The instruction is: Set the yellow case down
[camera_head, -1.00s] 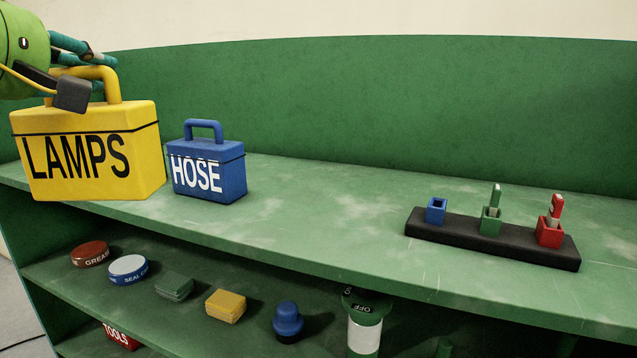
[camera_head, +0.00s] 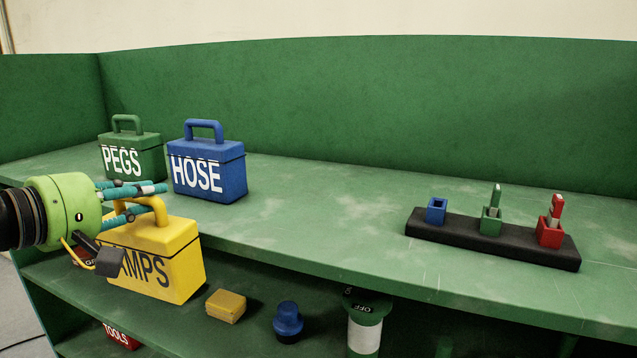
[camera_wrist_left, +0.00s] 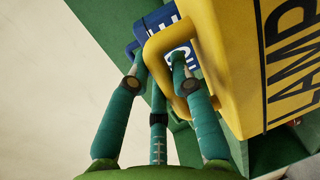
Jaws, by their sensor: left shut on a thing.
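The yellow case (camera_head: 178,265), lettered LAMPS, hangs by its handle from my left gripper (camera_head: 150,202) in the head view. The case appears in front of the upper shelf's front edge and hides part of the lower shelf. I cannot tell that it touches anything. In the left wrist view the yellow case (camera_wrist_left: 225,60) is at the right, with its handle between the fingers (camera_wrist_left: 160,75). My right gripper is not in view.
On the upper shelf (camera_head: 320,215), a blue HOSE case (camera_head: 210,175) and a green PEGS case (camera_head: 130,160) stand at the back left. A black rack (camera_head: 490,240) with small holders stands at the right. The shelf between is clear. Below are a yellow block (camera_head: 226,306) and a blue knob (camera_head: 288,320).

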